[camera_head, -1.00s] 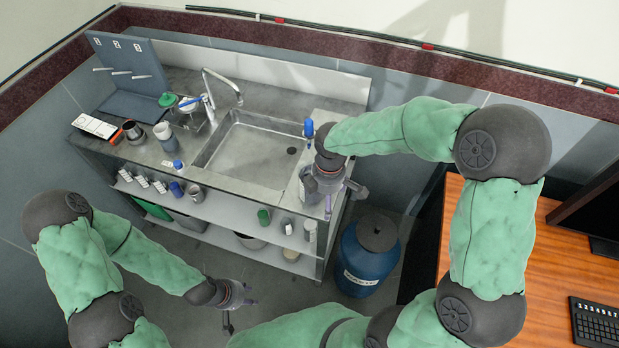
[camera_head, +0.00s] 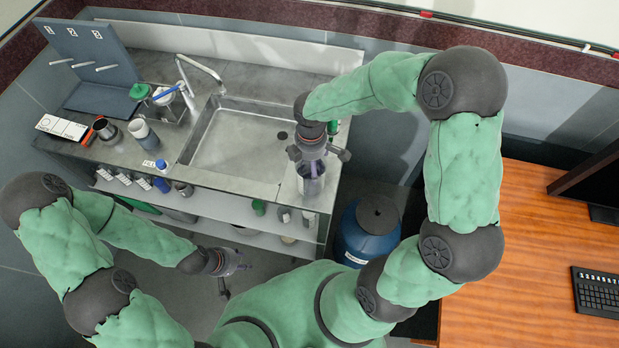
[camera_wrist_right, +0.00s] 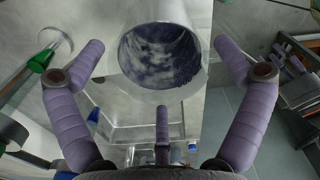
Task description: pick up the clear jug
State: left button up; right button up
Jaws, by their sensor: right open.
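In the right wrist view, a see-through round vessel, which looks like the clear jug (camera_wrist_right: 160,55), stands with its wide mouth towards the camera. My right gripper (camera_wrist_right: 160,75) is open, with its purple fingers spread to either side of it and a third finger below; no grip on it shows. In the head view my right gripper (camera_head: 313,172) is over the counter's front right corner, right of the sink, and largely hides the jug there. My left gripper (camera_head: 238,270) hangs low in front of the shelves, its fingers apart and empty.
The sink (camera_head: 240,145) and tap (camera_head: 205,75) lie left of my right gripper. Cups, a green-lidded jar and a blue pegboard (camera_head: 95,60) stand further left. A blue drum (camera_head: 365,235) stands below right, beside the wooden desk (camera_head: 545,230).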

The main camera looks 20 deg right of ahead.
aim_at(310, 172)
jog(key=shift+a+f+b, duration=0.15)
jog(key=shift+f+b, duration=0.5)
jog(key=shift+f, duration=2.05)
jog(key=c, duration=1.1)
